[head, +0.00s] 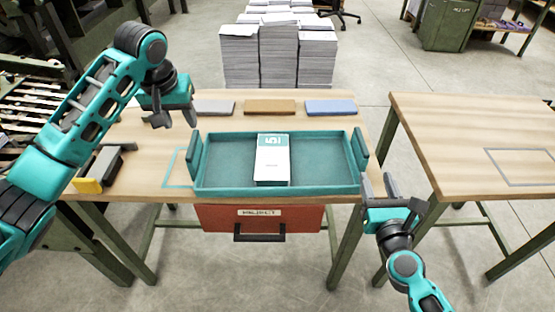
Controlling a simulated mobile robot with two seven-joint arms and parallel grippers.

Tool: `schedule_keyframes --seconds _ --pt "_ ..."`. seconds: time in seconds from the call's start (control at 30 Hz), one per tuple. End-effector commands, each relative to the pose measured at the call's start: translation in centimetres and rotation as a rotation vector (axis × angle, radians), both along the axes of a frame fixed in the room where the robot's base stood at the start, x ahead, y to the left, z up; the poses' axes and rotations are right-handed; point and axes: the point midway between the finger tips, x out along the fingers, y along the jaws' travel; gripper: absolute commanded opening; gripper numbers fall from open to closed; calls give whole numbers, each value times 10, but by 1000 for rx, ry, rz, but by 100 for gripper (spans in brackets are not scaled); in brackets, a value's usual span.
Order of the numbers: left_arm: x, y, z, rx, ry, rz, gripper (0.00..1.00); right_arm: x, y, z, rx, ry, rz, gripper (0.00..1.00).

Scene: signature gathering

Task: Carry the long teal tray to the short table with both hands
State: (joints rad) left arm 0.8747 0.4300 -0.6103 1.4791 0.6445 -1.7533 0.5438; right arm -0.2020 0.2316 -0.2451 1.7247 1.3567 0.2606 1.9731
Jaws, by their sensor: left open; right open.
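The long teal tray (222,188) lies flat on the near wooden table (130,130), along its front edge. It has an upright teal handle at each short end and holds a white stack with a teal band (272,165). My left gripper (175,121) is open and empty, above the table behind and left of the tray's left handle. My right gripper (377,187) is open and empty, low at the front right of the tray, close to its right handle; I cannot tell whether it touches. A second wooden table (460,130) stands to the right, across a gap.
Grey (215,107), brown (270,106) and blue (330,107) pads lie along the back of the near table. A dark and yellow tool (98,170) sits at left. A red drawer (262,220) hangs underneath. Paper stacks (278,55) stand behind. The right table is bare with a grey outline (520,167).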

Motion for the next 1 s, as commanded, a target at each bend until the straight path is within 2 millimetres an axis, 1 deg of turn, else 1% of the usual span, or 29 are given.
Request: schedule_keyframes --seconds 0.17,0.27,0.37,0.7,0.8,1.0 --pt "1 0 -2 -1 -1 -1 47 2 0 1 -3 -1 1 47" --pt "2 0 -10 0 1 -1 47 10 1 1 -3 -2 2 47" --pt "6 0 -23 1 2 -1 47 24 1 1 -2 -3 1 47" --pt "25 0 -84 0 2 -1 47 89 4 2 -6 -3 3 47" --pt "30 1 -99 1 1 -1 47 104 4 2 -6 -2 3 47" --pt "36 1 -117 0 -1 -1 47 123 5 1 -6 -1 4 47"
